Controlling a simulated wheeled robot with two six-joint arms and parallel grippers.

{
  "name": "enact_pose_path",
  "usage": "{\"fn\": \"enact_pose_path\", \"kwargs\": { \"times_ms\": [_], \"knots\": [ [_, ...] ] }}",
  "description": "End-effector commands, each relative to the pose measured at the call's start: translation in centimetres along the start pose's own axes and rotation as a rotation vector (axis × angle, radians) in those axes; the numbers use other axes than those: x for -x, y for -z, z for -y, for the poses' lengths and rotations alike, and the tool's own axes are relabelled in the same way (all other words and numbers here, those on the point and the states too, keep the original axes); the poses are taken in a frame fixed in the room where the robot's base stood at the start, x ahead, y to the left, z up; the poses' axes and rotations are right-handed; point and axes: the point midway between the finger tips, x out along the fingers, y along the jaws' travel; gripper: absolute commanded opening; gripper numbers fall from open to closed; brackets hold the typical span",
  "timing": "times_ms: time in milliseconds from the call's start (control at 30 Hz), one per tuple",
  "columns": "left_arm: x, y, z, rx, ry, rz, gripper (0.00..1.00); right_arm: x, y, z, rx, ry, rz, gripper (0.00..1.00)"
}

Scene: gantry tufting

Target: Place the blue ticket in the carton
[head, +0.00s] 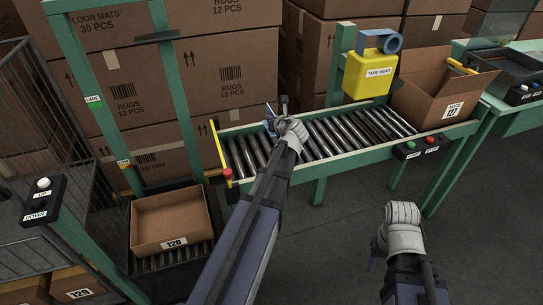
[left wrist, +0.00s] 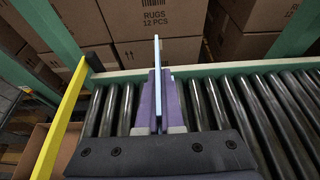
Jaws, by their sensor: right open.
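My left gripper (head: 274,114) is above the left part of the roller conveyor. In the left wrist view its purple fingers (left wrist: 160,105) are closed on the thin, pale blue ticket (left wrist: 158,53), which stands upright between them and sticks out past the tips. An open, empty-looking carton (head: 171,220) labelled 128 sits low at the left, below and left of the left gripper. Another open carton (head: 437,90), labelled 127, stands at the conveyor's right end; its inside is mostly hidden. My right gripper (head: 376,258) is low at the right, apart from everything, and open.
The roller conveyor (head: 325,132) has a yellow bar (head: 220,152) at its left end and a yellow tape head (head: 369,76) above it. Green posts (head: 86,95) flank carton 128. An up/down button box (head: 42,200) is at far left. Stacked rug boxes fill the back.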

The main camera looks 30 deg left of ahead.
Motion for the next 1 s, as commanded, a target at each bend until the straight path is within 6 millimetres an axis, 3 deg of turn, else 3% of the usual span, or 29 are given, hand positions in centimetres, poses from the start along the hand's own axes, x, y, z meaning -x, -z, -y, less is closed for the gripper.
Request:
{"fn": "enact_pose_path", "kwargs": {
  "times_ms": [267, 633, 1000],
  "knots": [
    [-0.4, 0.9, 0.1, -0.001, 0.003, 0.0, 0.0, -0.9, 0.1, 0.1, 0.0, 0.0, 0.0, 0.5],
    [-2.4, 5.7, 0.0, -0.001, 0.002, 0.0, 0.0, -6.1, 0.4, 0.6, 0.001, 0.0, 0.0, 0.5],
    [-2.8, 6.7, 0.0, -0.001, 0.001, 0.0, 0.0, -7.2, 0.4, 0.7, 0.001, 0.0, 0.0, 0.5]
  ]
}}
